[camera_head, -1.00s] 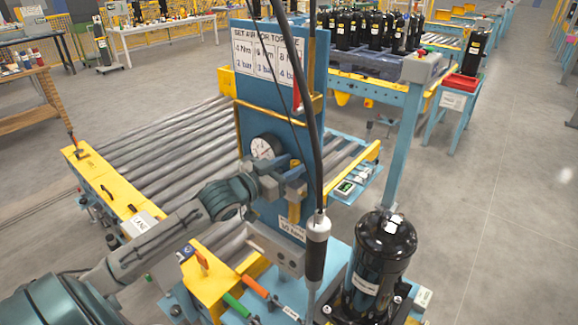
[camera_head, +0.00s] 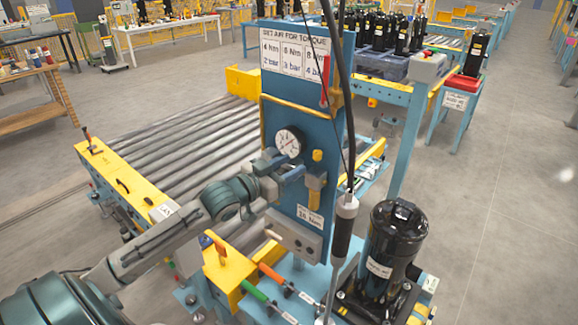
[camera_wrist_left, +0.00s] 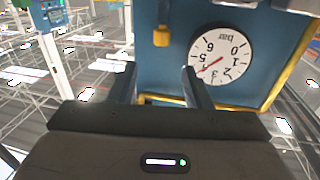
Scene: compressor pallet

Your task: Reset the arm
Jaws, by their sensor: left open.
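My left arm comes in from the left in the head view. Its gripper (camera_head: 285,169) is in front of the blue panel (camera_head: 325,115), just below the round white pressure gauge (camera_head: 288,142). In the left wrist view the two fingers (camera_wrist_left: 160,85) are apart with nothing between them. The gauge (camera_wrist_left: 220,55) shows there upside down beyond the right finger. I cannot tell whether a finger touches the panel. A yellow knob (camera_head: 317,155) and a yellow-and-grey fitting (camera_head: 315,188) sit on the panel right of the gripper. My right gripper is not in view.
A black compressor (camera_head: 392,255) stands on the pallet at the lower right. A hanging tool (camera_head: 343,228) on a cable is between it and the panel. Orange and green handles (camera_head: 254,292) lie below the gripper. A roller conveyor (camera_head: 190,140) is behind the arm.

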